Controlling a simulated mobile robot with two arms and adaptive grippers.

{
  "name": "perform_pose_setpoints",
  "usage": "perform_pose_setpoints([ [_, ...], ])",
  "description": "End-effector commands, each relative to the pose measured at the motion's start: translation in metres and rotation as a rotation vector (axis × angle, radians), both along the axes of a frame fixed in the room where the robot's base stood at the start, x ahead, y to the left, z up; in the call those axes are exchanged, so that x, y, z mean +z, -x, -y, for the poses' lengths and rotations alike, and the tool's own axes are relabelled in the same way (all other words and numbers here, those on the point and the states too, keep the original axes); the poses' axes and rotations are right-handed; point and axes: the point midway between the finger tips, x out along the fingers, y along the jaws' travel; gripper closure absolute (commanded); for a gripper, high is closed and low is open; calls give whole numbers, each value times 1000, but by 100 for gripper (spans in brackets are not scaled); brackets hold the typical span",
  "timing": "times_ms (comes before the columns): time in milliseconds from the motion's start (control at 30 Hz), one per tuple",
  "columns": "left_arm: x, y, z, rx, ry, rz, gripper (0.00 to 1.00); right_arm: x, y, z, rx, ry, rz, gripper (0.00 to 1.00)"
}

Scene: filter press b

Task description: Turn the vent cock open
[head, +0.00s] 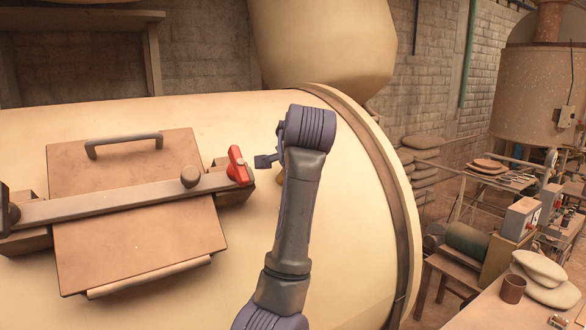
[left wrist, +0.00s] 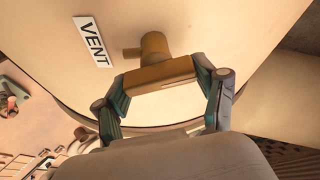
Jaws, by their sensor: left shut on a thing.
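The vent cock (left wrist: 155,46) is a brass fitting on the pale vessel wall in the left wrist view, with a short stub on its left side. Its flat brass handle (left wrist: 160,76) lies across the picture, slightly tilted. My left gripper (left wrist: 161,78) has a finger at each end of the handle and is shut on it. A white VENT label (left wrist: 93,41) is fixed left of the cock. In the head view my left arm stands in front of the vessel, and its gripper and the handle are hidden or not clear there. My right gripper is not in view.
The large cream vessel (head: 340,265) fills the foreground of the head view. Left of my arm are a square brown hatch (head: 130,240), a clamp bar (head: 110,202) and a red lever (head: 238,166). A cluttered bench (head: 525,312) stands at the right.

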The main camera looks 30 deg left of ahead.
Motion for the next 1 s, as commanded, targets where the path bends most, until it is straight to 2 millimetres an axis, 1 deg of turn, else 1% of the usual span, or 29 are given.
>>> perform_pose_setpoints([
  [200, 1, 0, 0, -78, -45, -72, 64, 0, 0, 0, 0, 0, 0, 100],
  [400, 1, 0, 0, -119, -68, -107, 64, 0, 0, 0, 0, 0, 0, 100],
  [933, 0, 0, 0, -131, -75, -121, 64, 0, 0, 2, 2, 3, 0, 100],
  [967, 0, 0, 0, -131, -75, -121, 24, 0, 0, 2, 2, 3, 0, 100],
  [1000, 0, 0, 0, -130, -74, -121, 18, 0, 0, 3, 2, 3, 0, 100],
])
